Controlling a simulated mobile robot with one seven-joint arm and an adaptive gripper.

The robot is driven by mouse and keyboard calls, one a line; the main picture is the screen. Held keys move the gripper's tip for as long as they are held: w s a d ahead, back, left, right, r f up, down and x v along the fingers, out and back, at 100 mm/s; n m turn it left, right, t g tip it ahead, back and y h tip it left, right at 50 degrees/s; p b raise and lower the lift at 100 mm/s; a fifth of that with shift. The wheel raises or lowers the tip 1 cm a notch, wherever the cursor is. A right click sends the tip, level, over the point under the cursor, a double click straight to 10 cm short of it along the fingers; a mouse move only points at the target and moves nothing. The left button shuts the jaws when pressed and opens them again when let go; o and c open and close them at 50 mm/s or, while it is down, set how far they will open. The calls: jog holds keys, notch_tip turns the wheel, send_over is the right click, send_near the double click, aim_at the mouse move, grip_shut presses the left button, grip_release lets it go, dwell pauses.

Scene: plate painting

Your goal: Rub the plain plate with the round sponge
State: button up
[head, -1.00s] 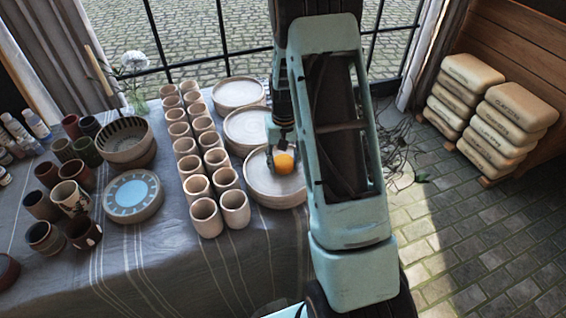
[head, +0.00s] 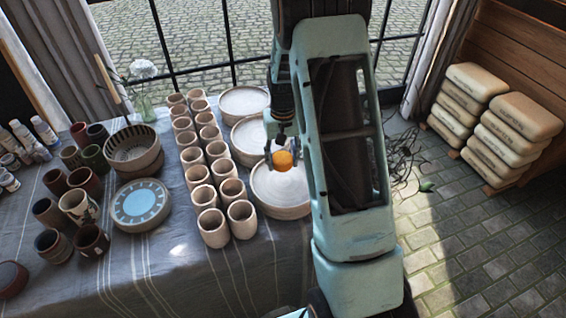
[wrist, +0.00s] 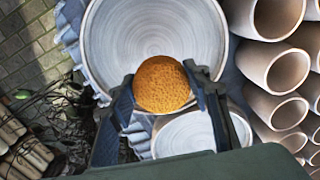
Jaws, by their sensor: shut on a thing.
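The round sponge (head: 283,161) is orange and held between the fingers of my gripper (head: 282,156). In the wrist view the sponge (wrist: 162,84) shows between both fingertips (wrist: 160,82). The nearest plain plate (head: 284,192) is pale, unpainted and on top of a stack. The sponge overlaps its far rim in the head view. In the wrist view the sponge covers part of the lower rim of a large plain plate (wrist: 150,30). I cannot tell whether the sponge touches it. Two more stacks of plain plates, the middle one (head: 248,134) and the far one (head: 243,101), stand behind.
Two rows of clay cups (head: 212,228) stand close left of the plates. A blue-painted plate (head: 140,203), a striped bowl (head: 133,147) and dark cups (head: 78,206) are further left. Stacked clay bags (head: 510,135) stand on the floor at right. The front tablecloth (head: 190,280) is clear.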

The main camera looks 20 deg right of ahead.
aim_at(283, 160)
jog(key=shift+r+p, duration=0.8)
jog(key=shift+r, duration=0.9)
jog(key=shift+s+f, duration=0.1)
jog(key=shift+f, duration=0.05)
